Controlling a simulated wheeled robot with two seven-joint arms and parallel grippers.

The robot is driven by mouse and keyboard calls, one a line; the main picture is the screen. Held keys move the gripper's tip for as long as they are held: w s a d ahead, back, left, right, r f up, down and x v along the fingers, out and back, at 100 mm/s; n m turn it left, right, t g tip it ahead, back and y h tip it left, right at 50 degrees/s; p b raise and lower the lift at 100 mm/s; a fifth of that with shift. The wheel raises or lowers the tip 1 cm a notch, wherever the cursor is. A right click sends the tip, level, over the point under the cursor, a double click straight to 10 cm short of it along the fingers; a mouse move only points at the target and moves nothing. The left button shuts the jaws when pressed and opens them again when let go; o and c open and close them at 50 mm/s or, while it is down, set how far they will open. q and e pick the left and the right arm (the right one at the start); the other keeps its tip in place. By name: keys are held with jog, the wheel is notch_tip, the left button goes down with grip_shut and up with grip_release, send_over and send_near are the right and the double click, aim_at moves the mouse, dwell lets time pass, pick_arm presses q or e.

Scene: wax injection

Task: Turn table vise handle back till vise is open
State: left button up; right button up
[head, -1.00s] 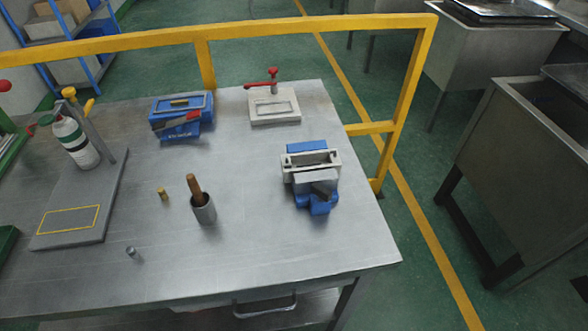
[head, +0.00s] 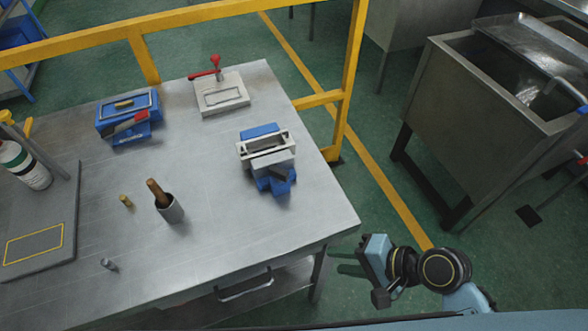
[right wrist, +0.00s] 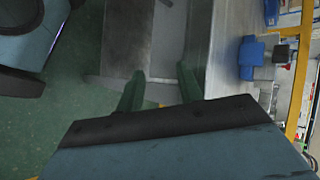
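The blue and grey table vise (head: 268,172) stands near the right edge of the metal table. A pale rectangular frame (head: 246,150) sits at its jaws; I cannot tell whether it is clamped. The vise handle is not clearly visible. The vise also shows at the right in the right wrist view (right wrist: 251,58). My right gripper (head: 338,263) is in front of the table's near right corner, well apart from the vise. Its two green fingers are spread and empty, as the right wrist view (right wrist: 160,88) shows. My left gripper is out of view.
A yellow rail (head: 348,70) runs behind. A metal sink (head: 480,120) stands right.

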aim_at(288, 175)
jog(key=w+r+m+t+y, duration=0.1)
jog(key=r+m, duration=0.1)
jog(key=m, duration=0.1)
jog(key=w+a+r+m+y, duration=0.1)
jog(key=r+m+y, duration=0.1)
jog(key=r+m, duration=0.1)
jog(key=w+r+m+t+y, duration=0.1)
jog(key=w+r+m+y, duration=0.1)
jog(key=r+m, duration=0.1)
jog(key=shift+a+m+t, duration=0.2)
jog(key=shift+m+t, duration=0.1)
jog(key=w+m+t, duration=0.1)
jog(key=m, duration=0.1)
jog(key=w+d+r+m, duration=0.1)
jog(key=m, duration=0.1)
jog(key=w+d+r+m+t+y, duration=0.1)
jog(key=m, duration=0.1)
jog(key=shift+w+d+m+t, duration=0.1)
jog(key=shift+w+m+t, duration=0.1)
jog(key=shift+m+t, duration=0.15)
jog(key=shift+w+a+r, duration=0.1)
jog(key=shift+w+a, duration=0.1)
jog(key=x, duration=1.2)
jog(key=shift+w+a+p, duration=0.1)
jog(key=shift+a+p, duration=0.2)
jog(key=shift+p, duration=0.05)
grip_shut()
